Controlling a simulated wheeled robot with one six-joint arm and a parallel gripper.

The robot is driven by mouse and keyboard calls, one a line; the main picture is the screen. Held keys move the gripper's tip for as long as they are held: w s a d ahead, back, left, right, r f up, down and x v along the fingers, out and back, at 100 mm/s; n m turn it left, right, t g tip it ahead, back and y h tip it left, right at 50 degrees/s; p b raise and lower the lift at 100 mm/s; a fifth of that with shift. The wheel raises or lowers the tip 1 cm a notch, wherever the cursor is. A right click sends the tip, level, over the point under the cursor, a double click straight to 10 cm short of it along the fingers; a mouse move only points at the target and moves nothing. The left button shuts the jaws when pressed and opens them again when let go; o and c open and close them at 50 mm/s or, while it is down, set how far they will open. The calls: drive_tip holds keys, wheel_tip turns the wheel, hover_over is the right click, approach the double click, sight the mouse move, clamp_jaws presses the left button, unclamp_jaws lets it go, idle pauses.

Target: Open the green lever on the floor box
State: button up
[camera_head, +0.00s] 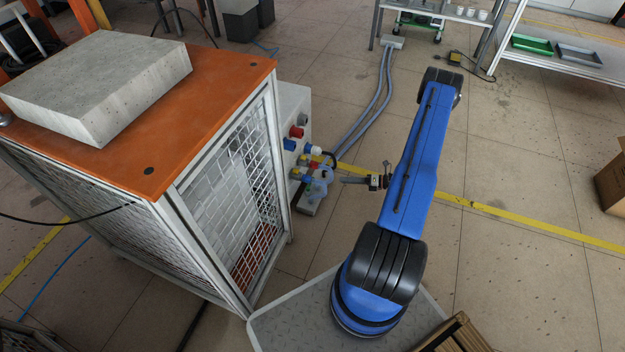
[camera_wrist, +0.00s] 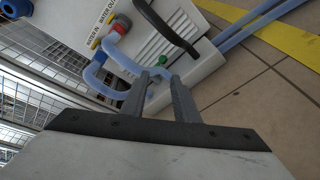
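The green lever (camera_wrist: 162,61) is a small green part in the wrist view, low by the pale floor box (camera_wrist: 204,66), just beyond my fingertips. My gripper (camera_wrist: 159,76) points toward it with its two grey fingers apart and nothing seen between them. A light blue hose passes at the fingertips, so contact with the lever cannot be told. In the head view my gripper (camera_head: 346,180) is right of the floor box (camera_head: 311,201), which sits on the floor beside the heater cabinet. The lever is too small there to make out clearly.
Blue hoses (camera_wrist: 112,52) and a black cable (camera_wrist: 166,32) run close to the fingers. The orange-topped cage (camera_head: 212,85) stands left with a grey slab (camera_head: 100,80) on it. Grey conduits (camera_head: 374,112) cross the floor behind. Open floor lies right, past a yellow line (camera_head: 540,229).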

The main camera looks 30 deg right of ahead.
drive_tip(key=x, duration=1.7)
drive_tip(key=shift+w+f, duration=0.15)
drive_tip(key=shift+f, duration=0.25)
clamp_jaws()
